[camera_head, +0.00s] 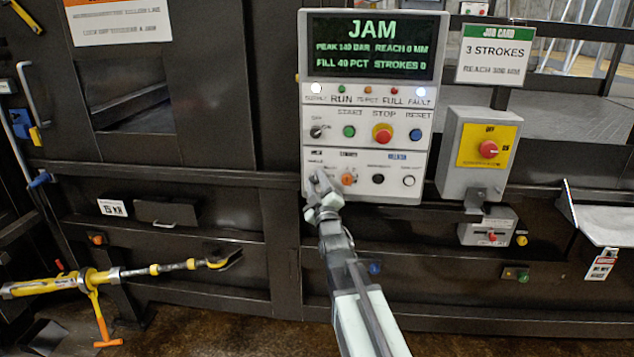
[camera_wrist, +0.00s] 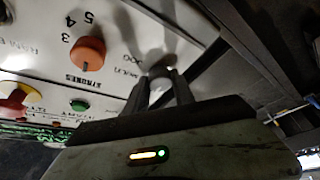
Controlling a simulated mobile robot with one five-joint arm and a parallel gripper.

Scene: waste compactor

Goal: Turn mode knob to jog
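The control panel (camera_head: 364,148) faces me, with the mode knob (camera_wrist: 164,66) at its lower left. My gripper (camera_head: 320,188) is at the panel there and covers most of the knob in the head view. In the wrist view my two fingers (camera_wrist: 160,82) are a little apart, with their tips at the knob. I cannot tell whether they press on it. The knob's pointer is not clear.
An orange STROKES knob (camera_head: 347,179) is close right of my gripper, also in the wrist view (camera_wrist: 88,54). Above are a red stop button (camera_head: 382,134) and a display (camera_head: 373,46) reading JAM. A grey switch box (camera_head: 478,152) stands to the right.

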